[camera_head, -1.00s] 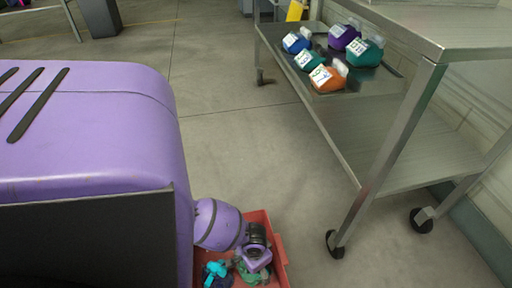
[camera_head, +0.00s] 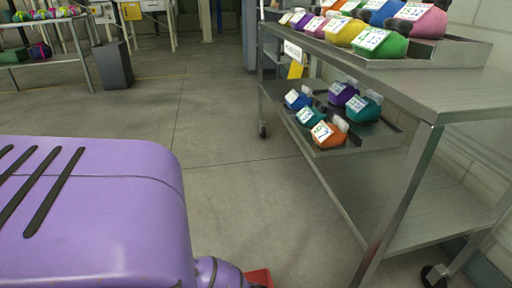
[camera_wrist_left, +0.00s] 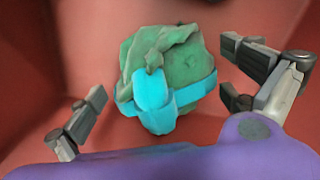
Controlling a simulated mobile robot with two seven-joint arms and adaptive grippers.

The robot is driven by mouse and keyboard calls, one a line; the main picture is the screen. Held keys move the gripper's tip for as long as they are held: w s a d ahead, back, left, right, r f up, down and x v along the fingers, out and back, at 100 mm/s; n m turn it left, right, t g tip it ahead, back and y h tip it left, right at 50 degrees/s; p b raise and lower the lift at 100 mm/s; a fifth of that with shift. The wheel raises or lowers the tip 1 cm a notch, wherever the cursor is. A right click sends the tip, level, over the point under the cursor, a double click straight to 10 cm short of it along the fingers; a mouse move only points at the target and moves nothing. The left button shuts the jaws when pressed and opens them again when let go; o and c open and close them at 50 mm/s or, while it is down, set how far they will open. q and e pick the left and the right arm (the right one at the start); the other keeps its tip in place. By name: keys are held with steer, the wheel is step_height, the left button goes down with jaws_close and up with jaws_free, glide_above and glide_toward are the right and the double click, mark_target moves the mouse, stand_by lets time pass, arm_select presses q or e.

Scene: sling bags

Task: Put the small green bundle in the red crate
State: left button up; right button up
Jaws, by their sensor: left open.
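The small green bundle (camera_wrist_left: 187,66) with a bright cyan strap around it lies inside the red crate (camera_wrist_left: 40,60) in the left wrist view. My left gripper (camera_wrist_left: 163,84) is open, with one finger left of the bundle and the other right of it. Gaps show between the fingers and the bundle. In the head view only a small corner of the red crate (camera_head: 260,276) shows at the bottom edge, and the bundle and the left gripper are out of frame. My right gripper is in neither view.
A metal cart (camera_head: 440,95) stands at the right. Its top tray holds several colored labelled bags, and a lower tray (camera_head: 385,140) holds several more. A grey bin (camera_head: 112,65) and tables stand at the back left. The floor between is clear.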

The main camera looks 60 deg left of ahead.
arm_select(q)
step_height(320, 180, up, 10)
steer(key=p, duration=0.5)
steer(key=shift+r, duration=0.2)
steer(key=shift+r+p, duration=0.35)
steer(key=shift+r, duration=0.1)
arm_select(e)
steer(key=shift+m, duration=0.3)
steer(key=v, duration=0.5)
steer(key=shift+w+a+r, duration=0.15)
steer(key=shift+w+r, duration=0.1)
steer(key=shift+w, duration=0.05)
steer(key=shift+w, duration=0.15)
